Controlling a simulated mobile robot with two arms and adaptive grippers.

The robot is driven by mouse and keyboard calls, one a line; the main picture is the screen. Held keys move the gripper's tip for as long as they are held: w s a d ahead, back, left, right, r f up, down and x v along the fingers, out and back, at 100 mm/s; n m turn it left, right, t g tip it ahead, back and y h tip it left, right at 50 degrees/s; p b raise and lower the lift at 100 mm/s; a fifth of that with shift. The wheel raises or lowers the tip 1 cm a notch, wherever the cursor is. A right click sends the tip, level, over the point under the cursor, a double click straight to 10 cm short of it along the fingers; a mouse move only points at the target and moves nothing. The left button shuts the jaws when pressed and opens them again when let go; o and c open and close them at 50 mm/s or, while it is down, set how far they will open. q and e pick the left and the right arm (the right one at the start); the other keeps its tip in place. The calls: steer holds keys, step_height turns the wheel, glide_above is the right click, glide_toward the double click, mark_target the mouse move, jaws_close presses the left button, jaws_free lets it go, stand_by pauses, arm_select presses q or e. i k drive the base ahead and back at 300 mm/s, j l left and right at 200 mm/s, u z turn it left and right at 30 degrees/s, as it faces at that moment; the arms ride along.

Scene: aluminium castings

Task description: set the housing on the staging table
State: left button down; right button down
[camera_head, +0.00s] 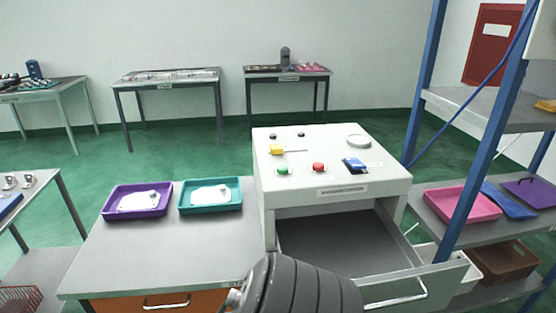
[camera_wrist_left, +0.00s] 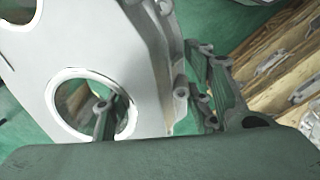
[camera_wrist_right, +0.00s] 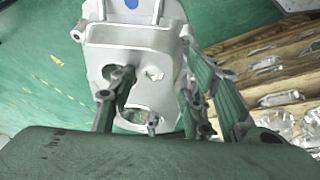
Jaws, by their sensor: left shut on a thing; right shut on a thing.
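The housing is a silver-grey aluminium casting. In the left wrist view the housing (camera_wrist_left: 125,50) shows a flat face with a large round hole. My left gripper (camera_wrist_left: 160,110) is shut on it, one finger in the hole and the other outside the edge. In the right wrist view the housing (camera_wrist_right: 133,55) shows a raised ledge and openings. My right gripper (camera_wrist_right: 155,95) is shut on its edge, one finger at an opening, the other outside. The head view shows neither gripper nor clearly the housing. I cannot tell which table is the staging table.
A grey table (camera_head: 165,245) holds a purple tray (camera_head: 137,200) and a teal tray (camera_head: 210,195). Beside it stands a white cabinet (camera_head: 330,190) with its drawer (camera_head: 345,245) open. Blue-posted shelving (camera_head: 470,130) is at right. Wooden crates of castings (camera_wrist_right: 270,80) lie below my wrists.

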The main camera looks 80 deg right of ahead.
mark_target(171, 244)
steer(key=i+z, duration=0.1)
steer(key=z, duration=1.1)
steer(key=k+j, duration=0.05)
